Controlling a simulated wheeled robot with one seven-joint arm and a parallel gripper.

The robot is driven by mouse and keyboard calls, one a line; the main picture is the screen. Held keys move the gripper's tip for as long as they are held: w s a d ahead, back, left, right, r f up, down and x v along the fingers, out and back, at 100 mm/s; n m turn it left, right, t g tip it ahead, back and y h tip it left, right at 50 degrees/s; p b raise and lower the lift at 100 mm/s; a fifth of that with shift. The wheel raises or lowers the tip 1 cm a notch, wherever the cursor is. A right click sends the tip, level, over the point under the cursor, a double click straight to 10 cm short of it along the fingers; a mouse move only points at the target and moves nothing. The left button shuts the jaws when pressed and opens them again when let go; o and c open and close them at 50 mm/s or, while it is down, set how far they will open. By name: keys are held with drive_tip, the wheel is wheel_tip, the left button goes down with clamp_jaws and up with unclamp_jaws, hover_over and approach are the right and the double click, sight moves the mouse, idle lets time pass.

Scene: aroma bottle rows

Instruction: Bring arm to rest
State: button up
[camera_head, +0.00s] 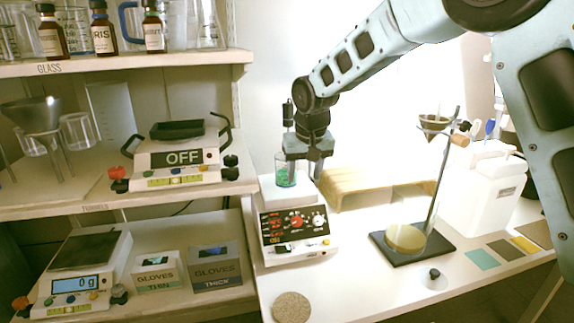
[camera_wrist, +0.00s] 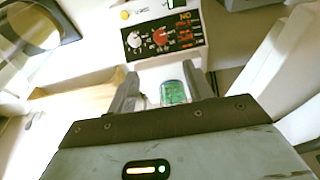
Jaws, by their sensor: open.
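My gripper (camera_head: 309,160) is above the hotplate (camera_head: 295,222), at the end of my arm that reaches in from the upper right. A small glass beaker with green contents (camera_head: 285,174) stands on the hotplate's white top, close beside my gripper's fingers. In the wrist view my gripper (camera_wrist: 164,84) has its two dark fingers apart, with the beaker (camera_wrist: 173,93) showing between them. The fingers appear open and not pressed on the glass.
A wooden stand (camera_head: 375,186) sits behind the hotplate. A ring stand (camera_head: 412,242) with a cork disc and funnel is on the right, near a white jug (camera_head: 482,190). Shelves (camera_head: 120,62) with bottles, scales and glove boxes fill the left. A cork mat (camera_head: 291,307) lies in front.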

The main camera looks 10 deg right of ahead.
drive_tip(key=s+a+r+n+g+y+p, duration=0.15)
drive_tip(key=s+a, duration=0.25)
drive_tip(key=s, duration=0.7)
drive_tip(key=s+a+r+n, duration=0.1)
drive_tip(key=s+a+n, duration=0.3)
drive_tip(key=s, duration=0.7)
drive_tip(key=s+d+f+n+g+p, duration=0.1)
drive_tip(key=s+f+n, duration=0.1)
drive_tip(key=s, duration=1.5)
drive_tip(key=shift+d+h, duration=0.3)
drive_tip(key=shift+h, duration=0.15)
